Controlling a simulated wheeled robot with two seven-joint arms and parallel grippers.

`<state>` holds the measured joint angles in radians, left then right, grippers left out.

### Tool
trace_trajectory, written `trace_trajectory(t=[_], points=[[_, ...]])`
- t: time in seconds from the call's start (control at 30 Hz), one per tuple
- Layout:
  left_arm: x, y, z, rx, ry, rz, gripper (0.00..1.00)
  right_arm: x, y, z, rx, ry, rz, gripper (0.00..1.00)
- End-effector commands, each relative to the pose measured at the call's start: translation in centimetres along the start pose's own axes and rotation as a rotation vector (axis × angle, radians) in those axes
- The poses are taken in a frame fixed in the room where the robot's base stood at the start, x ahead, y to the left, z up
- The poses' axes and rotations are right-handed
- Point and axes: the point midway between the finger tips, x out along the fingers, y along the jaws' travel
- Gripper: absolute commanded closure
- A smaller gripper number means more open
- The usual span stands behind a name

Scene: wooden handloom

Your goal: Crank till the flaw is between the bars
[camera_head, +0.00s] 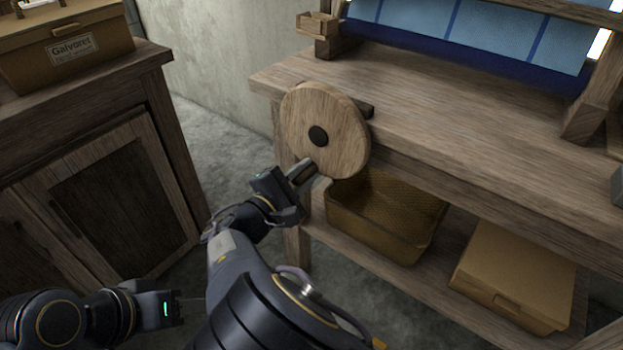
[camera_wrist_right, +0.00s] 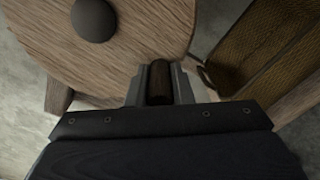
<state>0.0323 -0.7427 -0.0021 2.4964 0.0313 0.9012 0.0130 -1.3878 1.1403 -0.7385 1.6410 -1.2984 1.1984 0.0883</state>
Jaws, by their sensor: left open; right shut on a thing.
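A round wooden crank wheel (camera_head: 318,112) with a dark hub stands at the left front of the loom (camera_head: 420,95). My right gripper (camera_head: 308,172) is shut on the crank's dark handle at the wheel's lower edge. In the right wrist view the handle (camera_wrist_right: 159,82) sits between the two fingers, and the wheel (camera_wrist_right: 100,45) fills the upper left. Blue cloth (camera_head: 470,30) with darker stripes shows at the loom's top. I see no flaw on the visible part, and the rest is cut off. My left gripper (camera_head: 180,306) is open and empty at the lower left.
A wicker basket (camera_head: 385,215) and a closed cardboard box (camera_head: 515,275) stand on the loom's lower shelf, near my right arm. A wooden cabinet (camera_head: 95,150) with a labelled box (camera_head: 70,50) on top is at the left. Bare floor lies between cabinet and loom.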

Motion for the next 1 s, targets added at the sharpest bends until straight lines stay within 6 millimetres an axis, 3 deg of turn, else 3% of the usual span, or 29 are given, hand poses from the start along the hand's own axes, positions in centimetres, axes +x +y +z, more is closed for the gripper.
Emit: trace_trajectory(t=[0.1,0.93,0.97,1.0], points=[[-0.1,0.1,-0.1,0.0,0.0,0.0,0.58,0.0,0.3,-0.3,0.072,0.001,-0.002,1.0],[-0.4,0.2,-0.2,0.0,0.0,0.0,0.58,-0.1,1.3,-0.8,0.066,0.004,0.003,1.0],[-0.4,0.2,-0.2,0.0,0.0,0.0,0.58,0.0,1.3,-0.7,0.066,0.004,0.003,0.77],[-0.4,0.2,-0.2,0.0,0.0,0.0,0.58,0.0,1.3,-0.7,0.066,0.004,0.003,0.72]])
